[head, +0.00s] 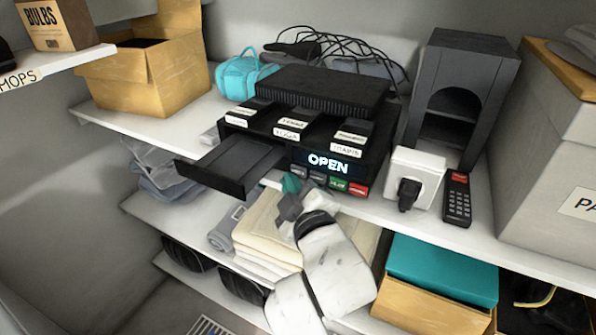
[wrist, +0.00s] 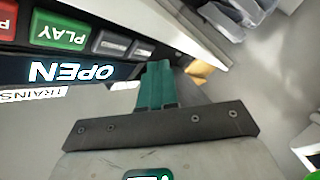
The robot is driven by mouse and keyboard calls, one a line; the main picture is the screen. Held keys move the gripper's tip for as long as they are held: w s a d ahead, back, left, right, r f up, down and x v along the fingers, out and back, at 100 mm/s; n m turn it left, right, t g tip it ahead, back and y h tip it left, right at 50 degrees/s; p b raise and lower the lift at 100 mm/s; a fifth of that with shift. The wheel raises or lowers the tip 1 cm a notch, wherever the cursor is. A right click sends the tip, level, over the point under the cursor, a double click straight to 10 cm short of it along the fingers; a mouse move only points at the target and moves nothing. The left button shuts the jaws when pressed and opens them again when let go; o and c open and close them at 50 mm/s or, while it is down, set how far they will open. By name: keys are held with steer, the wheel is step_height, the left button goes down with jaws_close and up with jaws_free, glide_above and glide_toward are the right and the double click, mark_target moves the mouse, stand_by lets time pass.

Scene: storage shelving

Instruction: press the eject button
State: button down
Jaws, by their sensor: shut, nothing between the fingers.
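The black media player (head: 270,157) stands on the middle shelf, its lit display (head: 328,163) reading OPEN. Its disc tray (head: 235,165) is slid out at the left. Below the display is a row of buttons: two grey ones (head: 318,178), a green PLAY button (head: 338,183) and a red button (head: 358,189). The grey labels are too small to read, so I cannot tell which is eject. My gripper (head: 291,184), with teal fingertips, is shut and empty just in front of the left end of the row. In the wrist view its fingertips (wrist: 158,70) are beside the grey buttons (wrist: 110,42); contact is unclear.
A white socket with a black plug (head: 410,190) and a remote (head: 457,198) are right of the player. A dark speaker-like box (head: 465,85) stands behind them. Folded towels (head: 262,235) lie on the shelf below, close to my arm. The extended tray overhangs the shelf edge.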

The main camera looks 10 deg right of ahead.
steer(key=shift+s+a+b, duration=0.25)
steer(key=shift+s+a, duration=0.45)
steer(key=shift+s, duration=0.35)
steer(key=shift+s+a+b, duration=0.25)
steer(key=shift+s+a, duration=0.45)
steer(key=shift+s, duration=0.35)
steer(key=s+d+f+m+g+h, duration=0.25)
steer(key=s+d+f+g, duration=0.2)
steer(key=d+f, duration=0.55)
steer(key=s+d+f+m+g+h, duration=0.2)
steer(key=s+d+f+m+g, duration=0.15)
steer(key=s+d+f, duration=0.45)
steer(key=s+d+f+m+g, duration=0.3)
steer(key=s+f, duration=0.3)
steer(key=s, duration=0.4)
steer(key=s+d+f+m+g, duration=0.3)
steer(key=s+d+f+g, duration=0.1)
steer(key=s, duration=0.6)
step_height(320, 180, down, 2)
steer(key=shift+s+d+f+m+g+y, duration=0.2)
steer(key=shift+d+m+g+y, duration=0.15)
steer(key=shift+d, duration=0.2)
